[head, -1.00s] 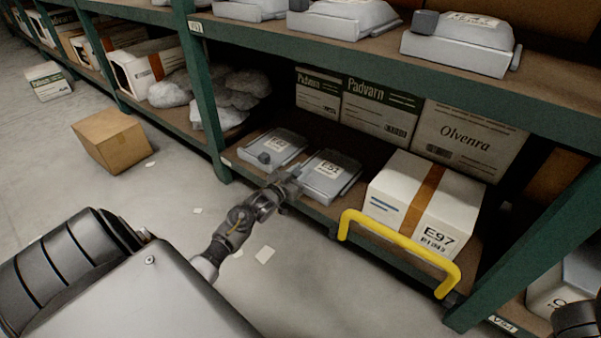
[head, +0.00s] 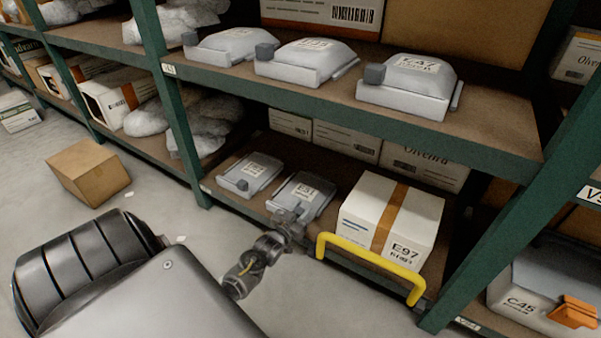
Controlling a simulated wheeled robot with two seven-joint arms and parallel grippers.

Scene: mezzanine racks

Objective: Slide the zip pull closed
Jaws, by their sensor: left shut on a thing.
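A grey padded pouch (head: 306,192) with a white label lies on the lower shelf, its zip edge toward the front. My left gripper (head: 291,214) is at the pouch's near-left corner, shut on the zip pull there. The fingers mostly hide this pull, and I cannot see how far the zip is closed. A second grey pouch (head: 250,174) lies just left, with its own dark block-shaped pull. My right gripper is out of view.
A yellow guard rail (head: 370,256) stands right of my left gripper, before white box E97 (head: 392,220). The green-edged upper shelf (head: 345,108) carries several similar pouches. A cardboard box (head: 89,173) sits on the floor at left. An orange object (head: 574,312) is at lower right.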

